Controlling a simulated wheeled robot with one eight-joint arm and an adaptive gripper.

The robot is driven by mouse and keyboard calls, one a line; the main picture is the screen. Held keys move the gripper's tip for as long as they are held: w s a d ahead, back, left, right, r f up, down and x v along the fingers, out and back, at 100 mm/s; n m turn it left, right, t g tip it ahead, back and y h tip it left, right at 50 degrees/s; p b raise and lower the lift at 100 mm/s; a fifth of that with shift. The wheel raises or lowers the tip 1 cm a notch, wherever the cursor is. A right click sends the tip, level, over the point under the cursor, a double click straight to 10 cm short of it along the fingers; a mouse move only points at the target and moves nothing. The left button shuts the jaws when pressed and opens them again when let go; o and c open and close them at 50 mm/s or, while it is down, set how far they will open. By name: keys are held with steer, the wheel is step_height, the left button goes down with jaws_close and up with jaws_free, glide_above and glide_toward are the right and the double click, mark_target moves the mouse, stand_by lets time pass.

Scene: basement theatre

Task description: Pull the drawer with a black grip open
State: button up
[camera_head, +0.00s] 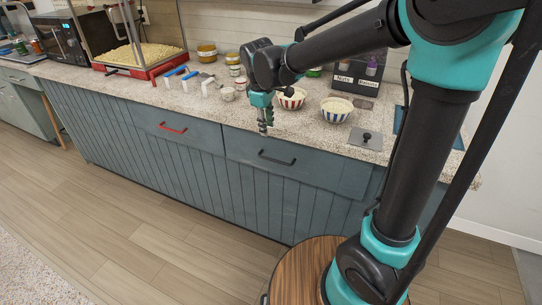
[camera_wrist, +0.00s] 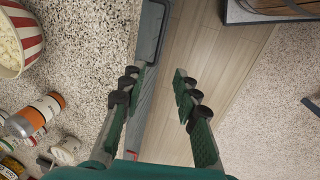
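The drawer with the black grip (camera_head: 318,171) is a grey-blue front under the counter in the head view, and it looks shut. Its black grip (camera_head: 277,158) is a horizontal bar. In the wrist view, the black grip (camera_wrist: 163,35) lies beyond my left fingertip, near the top edge. My gripper (camera_head: 264,127) hangs at the counter's front edge, above and a little left of the black grip, apart from it. In the wrist view, my gripper (camera_wrist: 157,78) is open and empty, its fingers spread over the counter's front edge and the floor.
A drawer with a red grip (camera_head: 172,129) is just left. On the speckled counter (camera_head: 215,112) stand striped bowls (camera_head: 336,109), jars (camera_head: 206,52), a popcorn tray (camera_head: 137,54) and a microwave (camera_head: 58,38). The wooden floor (camera_head: 150,215) before the drawers is clear.

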mark_target(271, 159)
steer(key=w+f, duration=0.1)
steer(key=f, duration=0.4)
steer(key=w+f, duration=0.1)
steer(key=f, duration=0.4)
steer(key=w+d+f, duration=0.1)
steer(key=f, duration=0.4)
steer(key=shift+d+f, duration=0.1)
steer(key=shift+f, duration=0.3)
steer(key=shift+c, duration=0.4)
jaws_close()
